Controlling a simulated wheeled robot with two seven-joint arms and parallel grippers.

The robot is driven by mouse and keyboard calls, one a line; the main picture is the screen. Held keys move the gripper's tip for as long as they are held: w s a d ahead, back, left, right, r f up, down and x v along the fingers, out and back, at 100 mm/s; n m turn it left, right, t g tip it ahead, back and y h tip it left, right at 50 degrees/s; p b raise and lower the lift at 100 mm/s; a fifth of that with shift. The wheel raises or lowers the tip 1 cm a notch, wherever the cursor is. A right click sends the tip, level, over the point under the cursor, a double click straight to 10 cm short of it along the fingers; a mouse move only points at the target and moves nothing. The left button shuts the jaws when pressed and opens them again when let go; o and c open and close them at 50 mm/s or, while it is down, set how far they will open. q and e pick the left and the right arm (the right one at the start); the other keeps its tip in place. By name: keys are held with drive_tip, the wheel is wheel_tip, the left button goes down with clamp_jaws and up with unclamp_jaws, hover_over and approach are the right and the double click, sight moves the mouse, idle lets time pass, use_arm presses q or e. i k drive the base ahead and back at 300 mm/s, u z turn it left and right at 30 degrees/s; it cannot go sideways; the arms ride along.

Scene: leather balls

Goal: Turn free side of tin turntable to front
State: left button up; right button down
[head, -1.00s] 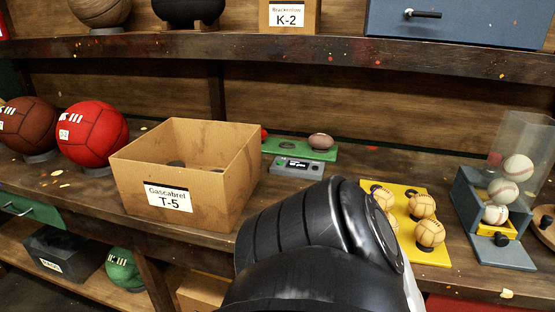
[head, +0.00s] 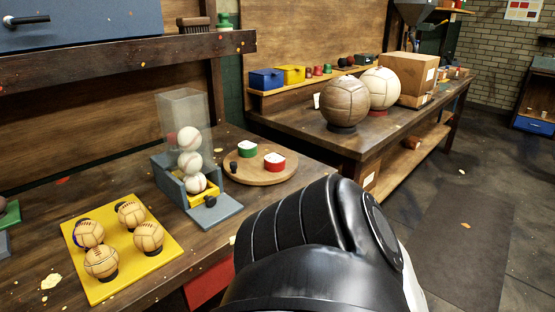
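The tin turntable (head: 262,179) is a round wooden disc on the bench, right of the ball dispenser. A green tin (head: 247,150) with a white top stands towards its back, and a red tin (head: 274,162) with a white top stands at its right. A small black knob (head: 233,167) is at its left edge. The front part of the disc looks bare. A black link of my own arm fills the lower middle, in front of and below the turntable, apart from it in the picture. Neither of my grippers shows.
A grey dispenser (head: 217,217) with several white baseballs stands just left of the turntable. A yellow board (head: 125,253) with several tan balls lies further left. A second bench (head: 400,122) carries two large balls and a cardboard box (head: 405,72). Dark floor (head: 455,220) is open at right.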

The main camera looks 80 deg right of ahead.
sight(251, 171)
drive_tip(key=z, duration=2.5)
drive_tip(key=i, duration=0.5)
drive_tip(key=k, duration=0.5)
drive_tip(key=u, duration=3.4)
drive_tip(key=k, duration=1.05)
drive_tip(key=z, duration=1.85)
